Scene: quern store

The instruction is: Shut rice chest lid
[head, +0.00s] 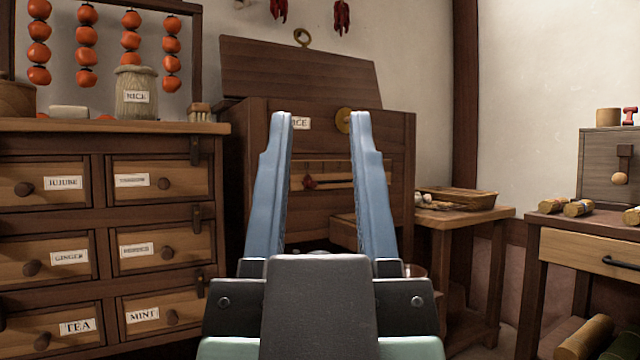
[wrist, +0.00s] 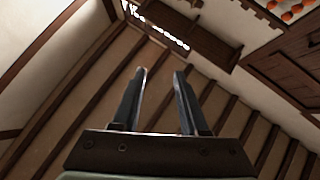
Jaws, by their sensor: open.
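The rice chest (head: 395,135) is a dark wooden box at the back centre, with a partly covered label and a round brass plate (head: 343,121) on its front. Its lid (head: 300,75) stands raised and tilted back at the rear, with a brass ring (head: 302,37) at its top edge. My gripper (head: 321,118) is open and empty, its two blue fingers pointing up in front of the chest and hiding part of its front. In the wrist view my gripper (wrist: 163,75) points toward the ceiling, and the chest is not seen there.
A labelled drawer cabinet (head: 100,215) with a rice sack (head: 135,95) on top stands left. A small table (head: 480,215) with a woven tray (head: 460,198) stands right of the chest. A desk (head: 590,250) is at far right. The wrist view shows ceiling beams (wrist: 75,90).

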